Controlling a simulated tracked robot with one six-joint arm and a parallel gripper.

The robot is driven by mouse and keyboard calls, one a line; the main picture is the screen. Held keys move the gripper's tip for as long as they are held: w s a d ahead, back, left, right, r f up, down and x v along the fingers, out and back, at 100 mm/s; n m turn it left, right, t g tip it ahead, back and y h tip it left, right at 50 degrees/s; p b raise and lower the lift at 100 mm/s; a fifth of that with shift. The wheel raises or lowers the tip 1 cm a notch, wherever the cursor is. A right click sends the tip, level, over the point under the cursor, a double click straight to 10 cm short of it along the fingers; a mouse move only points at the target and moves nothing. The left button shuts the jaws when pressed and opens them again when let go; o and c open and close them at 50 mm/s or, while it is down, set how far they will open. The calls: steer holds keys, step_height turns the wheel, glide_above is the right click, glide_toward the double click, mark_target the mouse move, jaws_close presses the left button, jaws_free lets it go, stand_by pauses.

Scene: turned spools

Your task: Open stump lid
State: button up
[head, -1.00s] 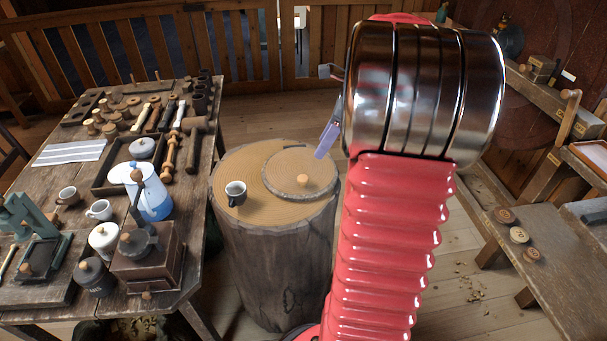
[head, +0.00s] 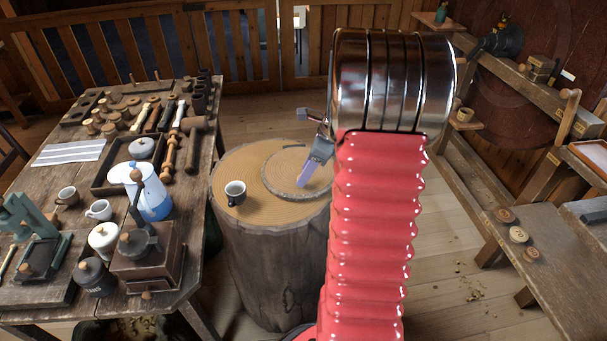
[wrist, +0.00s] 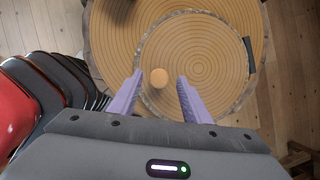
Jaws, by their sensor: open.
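The tree stump (head: 270,265) stands right of the table, with a ringed tan top.
A dark piece (wrist: 249,55) sits at the lid's edge. The crowded table (head: 190,262) is close on the left, a bench (head: 560,255) on the right. Floor is open between stump and bench.

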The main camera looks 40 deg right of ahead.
steer(key=shift+x, duration=0.75)
steer(key=shift+c, duration=0.2)
jaws_close()
steer(key=shift+a, duration=0.2)
steer(key=shift+d, duration=0.1)
